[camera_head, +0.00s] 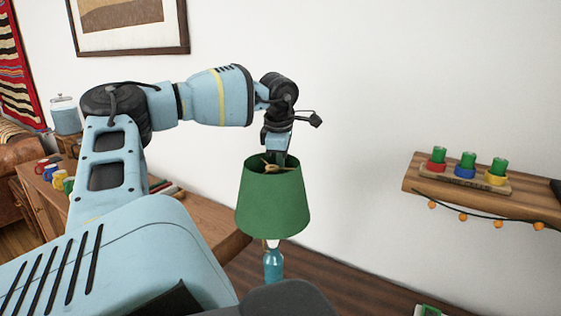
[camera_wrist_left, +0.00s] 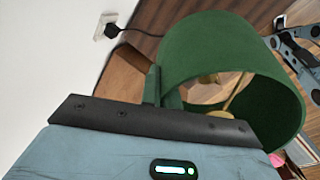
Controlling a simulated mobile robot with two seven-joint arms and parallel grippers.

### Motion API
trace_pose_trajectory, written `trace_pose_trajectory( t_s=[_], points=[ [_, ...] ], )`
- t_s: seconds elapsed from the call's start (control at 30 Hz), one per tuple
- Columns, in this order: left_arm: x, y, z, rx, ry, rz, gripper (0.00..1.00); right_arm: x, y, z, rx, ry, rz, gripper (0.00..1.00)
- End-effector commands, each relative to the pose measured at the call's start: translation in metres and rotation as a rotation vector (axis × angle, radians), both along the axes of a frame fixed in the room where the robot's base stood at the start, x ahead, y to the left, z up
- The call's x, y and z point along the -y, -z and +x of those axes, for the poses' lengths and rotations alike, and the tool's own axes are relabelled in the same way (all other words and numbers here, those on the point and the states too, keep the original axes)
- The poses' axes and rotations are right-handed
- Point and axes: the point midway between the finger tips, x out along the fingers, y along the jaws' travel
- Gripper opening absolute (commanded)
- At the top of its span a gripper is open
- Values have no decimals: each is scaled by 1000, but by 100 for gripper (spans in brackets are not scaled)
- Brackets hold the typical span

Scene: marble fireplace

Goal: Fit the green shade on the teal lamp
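The green shade (camera_head: 272,205) hangs upright, wide end down, over the teal lamp (camera_head: 273,266). The lamp's pale top shows just below the shade's lower rim; the shade hides anything higher, so I cannot tell whether they touch. My left gripper (camera_head: 279,158) reaches down to the shade's upper rim and appears shut on its wall. In the left wrist view the shade (camera_wrist_left: 215,45) fills the upper right, with brass fittings inside, and its wall meets the left gripper's fingers (camera_wrist_left: 162,90). My right gripper is not in view.
The lamp stands on a dark wooden surface (camera_head: 345,283). A wooden shelf (camera_head: 417,175) on the right holds a board with several coloured rings and green cylinders. Several mugs (camera_head: 58,178) and a glass jar (camera_head: 66,117) are at left. White wall lies behind the shade.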

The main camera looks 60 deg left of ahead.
Motion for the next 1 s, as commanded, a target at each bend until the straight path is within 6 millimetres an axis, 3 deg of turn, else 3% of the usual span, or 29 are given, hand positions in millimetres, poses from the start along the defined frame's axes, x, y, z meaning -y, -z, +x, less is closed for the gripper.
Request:
trace_pose_trajectory(
  t_s=[1.0],
  points=[
    [0,21,0,1,0,-1,0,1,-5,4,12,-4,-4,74]
  ],
)
